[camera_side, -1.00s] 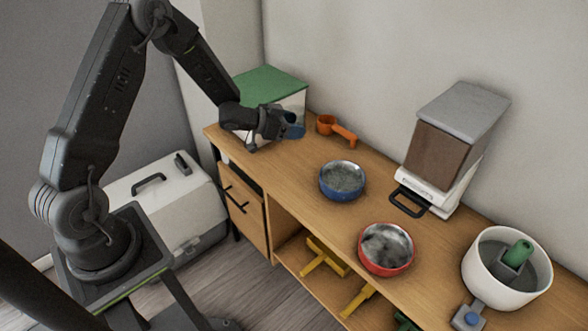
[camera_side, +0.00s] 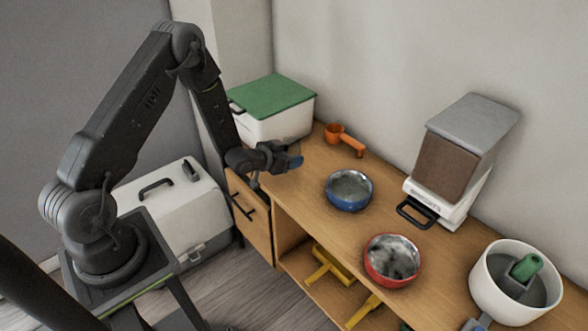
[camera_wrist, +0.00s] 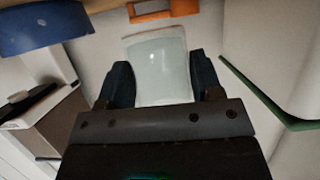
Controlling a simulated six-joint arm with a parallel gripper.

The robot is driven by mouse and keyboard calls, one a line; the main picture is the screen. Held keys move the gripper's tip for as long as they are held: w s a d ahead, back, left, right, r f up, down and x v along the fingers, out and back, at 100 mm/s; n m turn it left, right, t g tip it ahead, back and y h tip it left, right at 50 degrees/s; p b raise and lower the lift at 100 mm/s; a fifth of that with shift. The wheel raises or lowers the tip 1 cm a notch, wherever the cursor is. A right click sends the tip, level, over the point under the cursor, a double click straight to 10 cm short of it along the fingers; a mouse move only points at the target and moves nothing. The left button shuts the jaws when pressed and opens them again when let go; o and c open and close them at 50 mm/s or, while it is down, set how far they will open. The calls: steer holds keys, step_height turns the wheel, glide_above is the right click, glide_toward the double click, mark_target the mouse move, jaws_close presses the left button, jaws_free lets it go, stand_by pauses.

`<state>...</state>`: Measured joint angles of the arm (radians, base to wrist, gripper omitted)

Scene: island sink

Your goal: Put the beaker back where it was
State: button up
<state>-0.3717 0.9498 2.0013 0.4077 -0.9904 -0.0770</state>
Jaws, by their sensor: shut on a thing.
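My gripper (camera_side: 292,161) is over the left part of the wooden counter, left of the blue bowl. Its dark blue fingers are shut on a pale, see-through beaker. In the wrist view the beaker (camera_wrist: 160,68) sits between the two fingers of my gripper (camera_wrist: 160,85). In the side view the beaker is hardly visible at the fingers. I cannot tell whether its base touches the counter.
A blue bowl (camera_side: 350,204), red bowl (camera_side: 378,277) and orange scoop (camera_side: 335,134) stand on the counter. A green-lidded white bin (camera_side: 285,127) is behind my gripper. A food dispenser (camera_side: 447,165) and white pot (camera_side: 480,289) are to the right.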

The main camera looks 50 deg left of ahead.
steer(key=shift+w+d+f, duration=0.45)
steer(key=shift+d, duration=0.15)
steer(key=shift+f, duration=1.95)
steer(key=shift+f, duration=0.2)
steer(key=o, duration=0.9)
steer(key=shift+o, duration=0.2)
